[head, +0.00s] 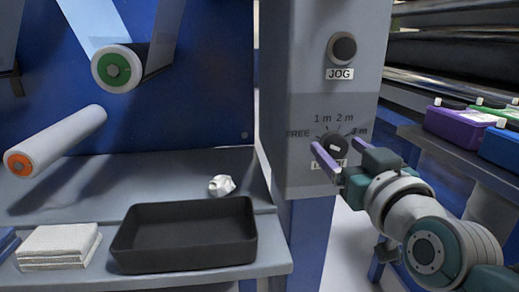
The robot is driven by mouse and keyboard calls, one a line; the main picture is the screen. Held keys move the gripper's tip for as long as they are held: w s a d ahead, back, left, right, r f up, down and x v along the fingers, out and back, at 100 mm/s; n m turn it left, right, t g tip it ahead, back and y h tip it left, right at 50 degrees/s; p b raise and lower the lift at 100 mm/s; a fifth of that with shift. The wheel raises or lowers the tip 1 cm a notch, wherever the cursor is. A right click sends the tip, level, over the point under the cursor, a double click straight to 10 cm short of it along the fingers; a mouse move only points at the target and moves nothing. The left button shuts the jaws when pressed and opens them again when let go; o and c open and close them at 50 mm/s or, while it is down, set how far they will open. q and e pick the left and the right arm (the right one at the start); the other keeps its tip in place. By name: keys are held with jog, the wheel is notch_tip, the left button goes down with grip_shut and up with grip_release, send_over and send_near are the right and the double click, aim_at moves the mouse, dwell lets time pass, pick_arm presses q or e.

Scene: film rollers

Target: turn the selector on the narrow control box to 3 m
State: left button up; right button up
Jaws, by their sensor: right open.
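The narrow control box (305,90) is a grey upright panel in the middle right of the head view. Its selector (334,147) is a dark round knob with a small pale mark, below the printed labels FREE, 1 m, 2 m and 3 m. I cannot tell surely which label the mark points to. My right gripper (334,143) is open in front of the panel. In the picture its two purple fingers lie on either side of the selector; I cannot tell if they touch it. A finger partly covers the label below the knob. My left gripper is out of view.
A black JOG button (342,48) sits higher on the box. A black tray (185,236), folded white cloths (58,246) and a crumpled white piece (221,185) lie on the left bench. Purple (459,126) and blue (502,145) containers stand at right.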

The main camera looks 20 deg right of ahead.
grip_shut()
dwell(0.6)
